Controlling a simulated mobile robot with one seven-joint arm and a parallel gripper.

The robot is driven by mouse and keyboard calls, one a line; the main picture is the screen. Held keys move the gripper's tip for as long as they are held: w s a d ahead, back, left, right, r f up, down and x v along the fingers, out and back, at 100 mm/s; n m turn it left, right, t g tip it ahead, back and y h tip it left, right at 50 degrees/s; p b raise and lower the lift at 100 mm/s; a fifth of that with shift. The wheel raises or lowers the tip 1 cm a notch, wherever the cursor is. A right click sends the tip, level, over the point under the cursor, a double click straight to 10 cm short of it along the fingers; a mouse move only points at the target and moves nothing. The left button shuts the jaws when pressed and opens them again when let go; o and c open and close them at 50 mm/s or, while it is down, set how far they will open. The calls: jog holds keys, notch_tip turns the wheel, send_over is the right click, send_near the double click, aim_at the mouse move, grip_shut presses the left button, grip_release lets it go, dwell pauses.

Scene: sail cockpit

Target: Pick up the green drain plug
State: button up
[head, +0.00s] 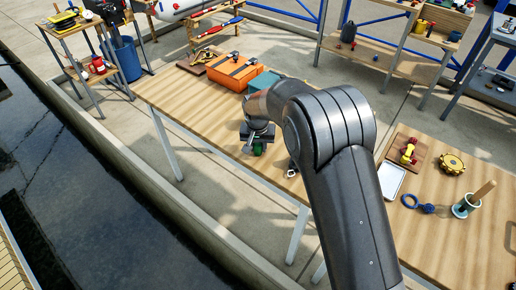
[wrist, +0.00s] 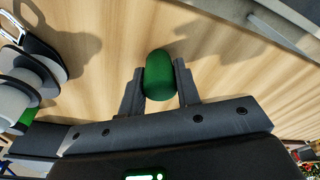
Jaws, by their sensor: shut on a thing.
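The green drain plug (wrist: 160,78) sits between the two dark fingers of my gripper (wrist: 159,70) in the wrist view. The fingers are shut on its sides, and its rounded green end faces up the picture. In the head view my gripper (head: 257,138) is low over the long wooden table, left of my arm, with the green plug (head: 258,149) showing just below it. I cannot tell whether the plug still touches the wood.
A metal shackle (head: 292,170) lies close by on the table; it also shows in the wrist view (wrist: 12,28), beside a grey-and-black round piece (wrist: 25,80). An orange toolbox (head: 234,72) and teal box (head: 263,86) stand behind. A white tray (head: 391,181) lies right of my arm.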

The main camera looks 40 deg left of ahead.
jog(key=shift+c, duration=1)
jog(key=shift+r, duration=0.1)
